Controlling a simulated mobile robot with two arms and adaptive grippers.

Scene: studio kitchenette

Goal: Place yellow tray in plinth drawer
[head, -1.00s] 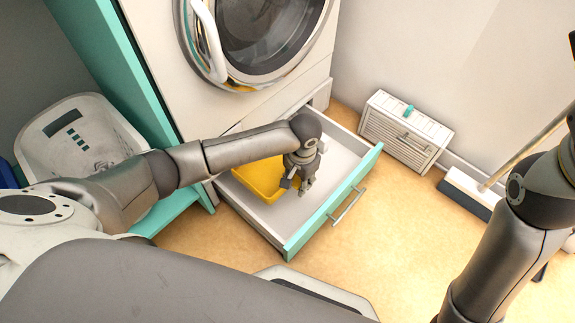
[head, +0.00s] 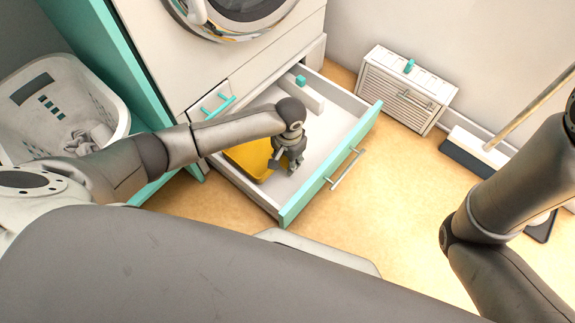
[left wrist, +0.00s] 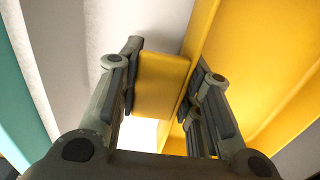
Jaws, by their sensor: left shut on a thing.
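The yellow tray (head: 250,158) is inside the open plinth drawer (head: 335,140), in its left part, partly hidden by my left arm. I cannot tell whether it rests on the drawer floor. My left gripper (head: 288,165) is at the tray's right side, within the drawer. In the left wrist view my left gripper (left wrist: 158,100) is shut on part of the yellow tray (left wrist: 250,70), with its yellow edge between the fingers. The right arm shows at the right of the head view, but its gripper is out of frame.
The washing machine (head: 235,25) stands above the drawer. A white slatted box (head: 402,95) is on the floor to the right, beside a broom (head: 475,152). A laundry basket (head: 55,105) is at the left.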

